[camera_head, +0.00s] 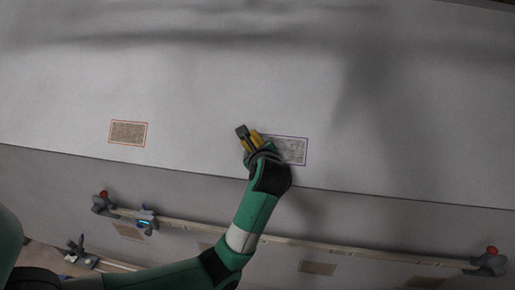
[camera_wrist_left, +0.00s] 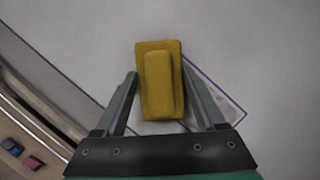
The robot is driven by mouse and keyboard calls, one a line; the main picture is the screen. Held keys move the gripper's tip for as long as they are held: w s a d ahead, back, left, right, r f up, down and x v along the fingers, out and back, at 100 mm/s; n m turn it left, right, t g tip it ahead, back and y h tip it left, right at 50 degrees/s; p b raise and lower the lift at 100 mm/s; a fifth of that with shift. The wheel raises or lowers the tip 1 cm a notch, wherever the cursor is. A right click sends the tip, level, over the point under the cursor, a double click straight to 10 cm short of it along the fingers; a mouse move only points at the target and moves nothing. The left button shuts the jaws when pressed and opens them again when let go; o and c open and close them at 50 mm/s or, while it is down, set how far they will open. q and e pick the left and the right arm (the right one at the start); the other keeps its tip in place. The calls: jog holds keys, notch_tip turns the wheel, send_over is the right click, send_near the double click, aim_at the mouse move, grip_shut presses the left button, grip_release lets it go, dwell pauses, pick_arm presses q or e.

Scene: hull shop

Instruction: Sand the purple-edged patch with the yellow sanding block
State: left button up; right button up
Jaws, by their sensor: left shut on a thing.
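The yellow sanding block (camera_wrist_left: 160,85) is held between the two fingers of my left gripper (camera_wrist_left: 160,95), which is shut on its raised grip. In the head view my left gripper (camera_head: 247,138) and the block (camera_head: 257,136) are at the left end of the purple-edged patch (camera_head: 288,151). The gripper and wrist cover the patch's left part; its right part shows a mottled grey surface. In the left wrist view a purple-edged corner (camera_wrist_left: 225,95) shows behind the right finger. I cannot tell whether the block touches the hull. My right gripper is not in view.
An orange-edged brown patch (camera_head: 128,133) lies to the left on the pale hull (camera_head: 200,60). Below the hull's lower edge runs a long rail (camera_head: 330,246) with clamps at both ends and a blue-lit device (camera_head: 146,219). The hull above the patches is clear.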

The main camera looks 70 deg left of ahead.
pick_arm(q)
jog(key=shift+w+a+f+b, duration=0.35)
jog(key=shift+a+f+b, duration=0.2)
jog(key=shift+a+f, duration=0.1)
jog(key=shift+d, duration=0.1)
dwell(0.4)
jog(key=shift+w+d+f+b, duration=0.1)
jog(key=shift+w+d, duration=0.35)
jog(key=shift+w, duration=0.3)
jog(key=shift+w+d+f+b, duration=0.1)
jog(key=shift+w+d, duration=0.35)
jog(key=shift+w, duration=0.25)
jog(key=shift+w+d+b, duration=0.1)
jog(key=shift+w+d, duration=0.35)
jog(key=shift+w, duration=0.3)
jog(key=shift+w+d+r+b, duration=0.1)
jog(key=shift+w+d, duration=0.45)
jog(key=shift+w, duration=0.3)
jog(key=shift+w+d+r+b, duration=0.1)
jog(key=shift+w+d, duration=0.4)
jog(key=shift+w, duration=0.3)
jog(key=shift+w+d+r+b, duration=0.1)
jog(key=shift+w+d, duration=0.45)
jog(key=shift+w, duration=0.3)
jog(key=shift+w+d+f, duration=0.1)
jog(key=shift+w+d, duration=0.25)
jog(key=shift+w, duration=0.25)
jog(key=shift+w+d, duration=0.3)
jog(key=shift+w, duration=0.25)
jog(key=shift+s, duration=0.1)
